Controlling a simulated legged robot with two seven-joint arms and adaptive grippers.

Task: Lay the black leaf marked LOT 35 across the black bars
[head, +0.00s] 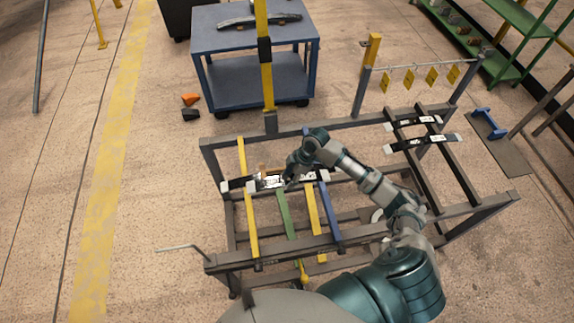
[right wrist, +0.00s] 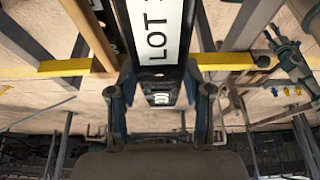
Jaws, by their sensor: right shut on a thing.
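A black leaf (head: 237,184) with a white label lies over the yellow and green bars in the left half of the rack. My right gripper (head: 286,180) is shut on it. In the right wrist view the leaf's label (right wrist: 157,28) reads LOT; its number is cut off. The leaf runs between the two fingers of the right gripper (right wrist: 162,98). Whether it touches the bars cannot be told. The black bars (head: 430,170) are at the rack's right end. Two other black leaves, one farther (head: 398,125) and one nearer (head: 402,143), lie across them. My left gripper is not in view.
The rack's grey frame (head: 275,246) surrounds the bars. Yellow tags (head: 408,79) hang from a rail behind. A blue cart (head: 255,75) stands at the back. The nearer part of the black bars is bare.

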